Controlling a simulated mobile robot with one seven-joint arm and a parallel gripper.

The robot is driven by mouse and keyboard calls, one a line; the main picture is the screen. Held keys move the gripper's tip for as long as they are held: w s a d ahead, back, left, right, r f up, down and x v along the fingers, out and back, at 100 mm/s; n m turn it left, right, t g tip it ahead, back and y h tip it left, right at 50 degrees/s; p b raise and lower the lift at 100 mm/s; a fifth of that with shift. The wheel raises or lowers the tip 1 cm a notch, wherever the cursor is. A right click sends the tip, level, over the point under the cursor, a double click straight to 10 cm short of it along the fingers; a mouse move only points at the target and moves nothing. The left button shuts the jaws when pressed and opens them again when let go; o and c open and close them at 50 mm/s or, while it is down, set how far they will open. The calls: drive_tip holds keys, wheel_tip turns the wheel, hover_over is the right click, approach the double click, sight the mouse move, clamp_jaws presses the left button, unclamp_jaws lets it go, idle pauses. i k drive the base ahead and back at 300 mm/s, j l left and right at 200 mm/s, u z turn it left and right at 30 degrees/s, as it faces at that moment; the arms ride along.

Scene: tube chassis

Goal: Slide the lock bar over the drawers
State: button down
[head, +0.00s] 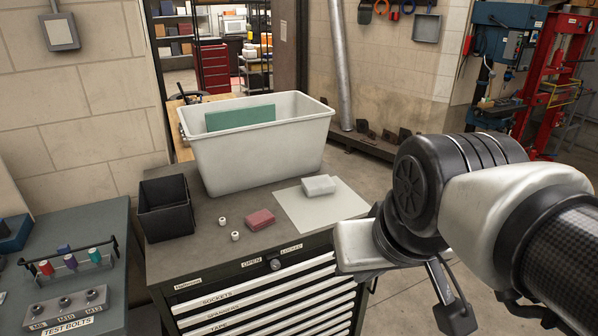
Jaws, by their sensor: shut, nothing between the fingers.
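The drawer cabinet (255,262) stands in the middle, with white-fronted drawers (262,290) that look closed. Drawer labels read SOCKETS, SPANNERS and TAPE. A dark round knob (275,265) sits on the front strip below the OPEN and LOCKED labels, roughly between them. It may belong to the lock bar; I cannot make out a bar clearly. My gripper (456,318) is at the lower right, pointing down, shut and empty. It is apart from the knob, to its right. My arm hides part of the cabinet's right side.
On the cabinet top are a white bin (255,160) with a green panel, a black box (165,212), a red block (260,220), two small white pieces and a white block (318,185) on a pale sheet. A bolt-test bench (110,215) stands at left.

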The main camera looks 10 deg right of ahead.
sight(365, 290)
drive_tip(key=z, duration=0.6)
drive_tip(key=l+u, duration=0.2)
drive_tip(key=l, duration=0.3)
drive_tip(key=u, duration=1.05)
drive_tip(key=i+l+u, duration=0.1)
drive_tip(key=l+u, duration=1.05)
drive_tip(key=l, duration=0.4)
drive_tip(key=l+u, duration=0.2)
drive_tip(key=l, duration=0.8)
drive_tip(key=k+l+u, duration=0.1)
drive_tip(key=l, duration=0.35)
drive_tip(key=k+l, duration=0.1)
drive_tip(key=l, duration=0.35)
drive_tip(key=k+l+u, duration=0.1)
drive_tip(key=l, duration=0.35)
drive_tip(key=k+l, duration=0.1)
drive_tip(key=l, duration=0.35)
drive_tip(key=l+u, duration=0.4)
drive_tip(key=l, duration=0.55)
drive_tip(key=k, duration=0.05)
